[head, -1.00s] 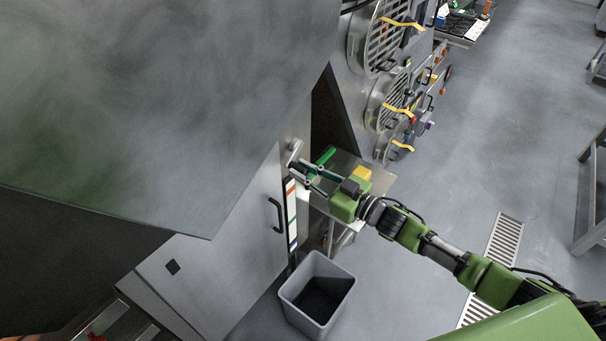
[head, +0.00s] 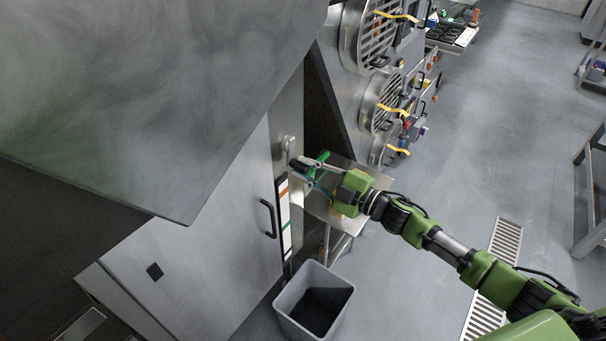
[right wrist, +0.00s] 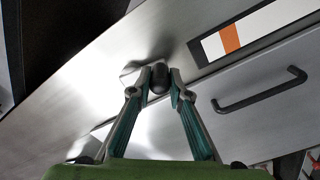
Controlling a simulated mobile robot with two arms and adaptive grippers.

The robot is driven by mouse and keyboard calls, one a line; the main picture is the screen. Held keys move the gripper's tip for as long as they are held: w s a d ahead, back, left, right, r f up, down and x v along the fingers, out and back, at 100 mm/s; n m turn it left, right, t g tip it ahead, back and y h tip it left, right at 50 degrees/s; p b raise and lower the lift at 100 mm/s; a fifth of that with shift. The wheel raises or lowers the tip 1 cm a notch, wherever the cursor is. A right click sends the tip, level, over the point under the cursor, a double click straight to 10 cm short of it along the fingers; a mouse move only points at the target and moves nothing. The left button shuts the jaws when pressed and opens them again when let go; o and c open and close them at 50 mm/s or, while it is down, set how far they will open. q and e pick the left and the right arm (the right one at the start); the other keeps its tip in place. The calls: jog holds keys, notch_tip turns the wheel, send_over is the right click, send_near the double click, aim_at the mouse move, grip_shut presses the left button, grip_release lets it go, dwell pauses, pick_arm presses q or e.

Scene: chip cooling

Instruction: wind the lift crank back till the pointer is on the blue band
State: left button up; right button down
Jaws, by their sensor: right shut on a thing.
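The lift crank (head: 287,143) sits on the steel panel, with its pale arm at the top of the scale. My right gripper (head: 299,164) is shut on its black knob, which shows between the fingertips in the right wrist view (right wrist: 159,78). The upright white scale strip (head: 285,215) beside the cabinet door carries orange, green and dark bands. In the right wrist view its orange band (right wrist: 230,38) shows on white. I cannot make out the pointer or its place on the scale. My left gripper is out of view.
A black door handle (head: 268,218) stands out left of the scale. A grey bin (head: 313,300) is on the floor below. A small steel table (head: 345,165) is behind my right gripper.

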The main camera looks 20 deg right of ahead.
jog(key=shift+w+d+f+n, duration=0.1)
jog(key=shift+d+f+n, duration=0.2)
jog(key=shift+n, duration=0.2)
jog(key=c, duration=1.9)
grip_release()
jog(key=shift+w, duration=0.15)
jog(key=shift+r, duration=0.1)
jog(key=shift+d, duration=0.1)
jog(key=v, duration=1.2)
jog(key=shift+r, duration=0.1)
